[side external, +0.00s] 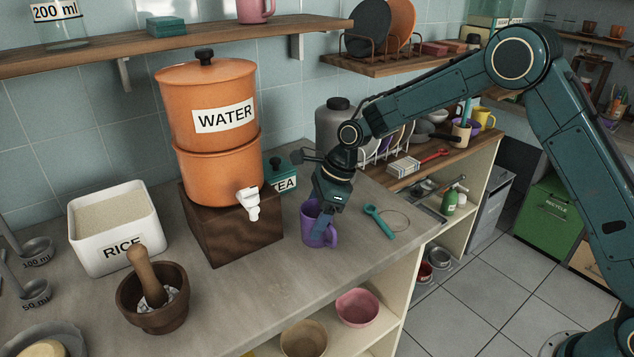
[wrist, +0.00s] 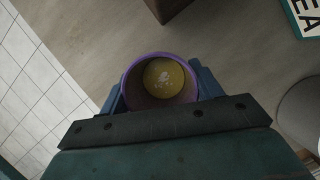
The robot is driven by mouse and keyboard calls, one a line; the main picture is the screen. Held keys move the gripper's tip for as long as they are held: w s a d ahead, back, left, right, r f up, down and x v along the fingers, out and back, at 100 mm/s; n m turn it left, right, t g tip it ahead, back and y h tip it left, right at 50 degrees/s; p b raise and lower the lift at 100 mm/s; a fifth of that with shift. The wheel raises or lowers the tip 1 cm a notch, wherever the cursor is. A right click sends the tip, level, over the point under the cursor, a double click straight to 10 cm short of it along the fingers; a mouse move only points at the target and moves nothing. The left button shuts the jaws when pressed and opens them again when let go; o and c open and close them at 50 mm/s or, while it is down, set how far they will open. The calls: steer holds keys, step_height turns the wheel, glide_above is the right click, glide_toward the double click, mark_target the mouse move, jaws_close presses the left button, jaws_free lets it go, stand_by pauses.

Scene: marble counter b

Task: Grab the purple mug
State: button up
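The purple mug (side external: 309,232) stands upright on the counter, near its front edge, with its handle toward the right. My gripper (side external: 321,218) points down at it from above, with blue fingers at the mug. In the wrist view the mug (wrist: 128,84) is seen from above, its inside brownish yellow at the bottom with a small pale mark. There the fingers of my gripper (wrist: 161,90) lie on opposite sides of the mug, close against its rim. I cannot tell whether they press on it. The mug's near side is hidden behind my gripper's body.
A wooden block (side external: 230,228) carrying the orange water dispenser (side external: 225,172) stands left of the mug. A teal tool (side external: 379,221) lies to the right. The counter's front edge is close.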

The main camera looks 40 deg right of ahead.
steer(key=c, duration=0.3)
steer(key=shift+r, duration=0.3)
step_height(320, 180, up, 9)
steer(key=shift+r, duration=0.2)
stand_by(1.1)
stand_by(0.4)
stand_by(0.5)
